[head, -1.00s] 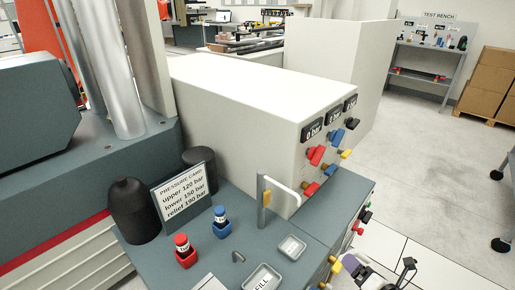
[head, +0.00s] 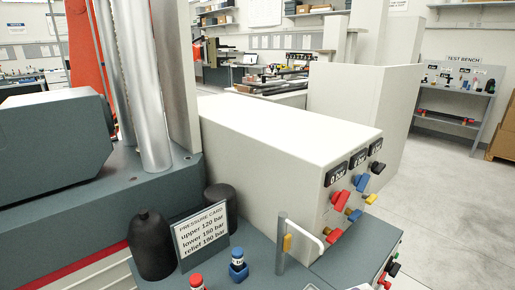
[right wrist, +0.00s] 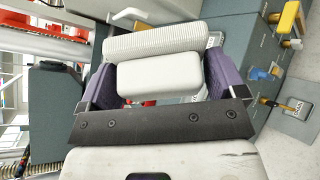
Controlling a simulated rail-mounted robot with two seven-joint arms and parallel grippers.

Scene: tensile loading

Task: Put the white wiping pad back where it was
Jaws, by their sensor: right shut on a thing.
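The white wiping pad (right wrist: 158,77) shows in the right wrist view, with a smooth block nearer the camera and a ribbed part beyond it. My right gripper (right wrist: 160,70) is shut on it, with a purple finger at each side. The pad's underside is hidden, and I cannot tell whether it touches anything. The head view shows neither the pad nor my right gripper. My left gripper is in neither current view.
A pale cabinet (head: 282,135) with coloured knobs and gauges stands on the grey bench. A post with a white handle (head: 308,233), a pressure card (head: 201,238), a dark bottle (head: 152,247) and red (head: 197,283) and blue (head: 238,265) capped items stand nearby. Floor at right is clear.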

